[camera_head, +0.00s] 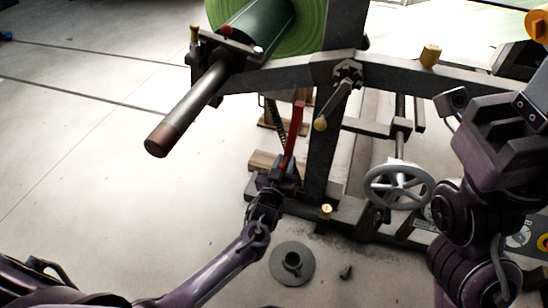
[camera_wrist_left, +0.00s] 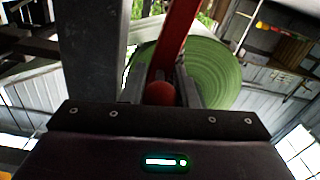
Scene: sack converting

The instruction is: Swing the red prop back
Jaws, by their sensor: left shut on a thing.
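The red prop (camera_head: 294,136) is a slim red bar on the grey machine frame, standing nearly upright and leaning a little in the head view. My left gripper (camera_head: 284,167) is at its lower end, shut on it. In the left wrist view the red prop (camera_wrist_left: 178,38) rises from between the fingers, with a rounded red end (camera_wrist_left: 160,93) between them. My right arm is at the right of the head view, and its gripper (camera_head: 500,140) is away from the prop; I cannot tell whether its jaws are open.
A green roll (camera_head: 300,30) sits on a shaft (camera_head: 190,105) that juts out to the left above my left gripper. A grey handwheel (camera_head: 398,186) is right of the prop. A round grey base (camera_head: 292,264) lies on the floor. The floor at left is clear.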

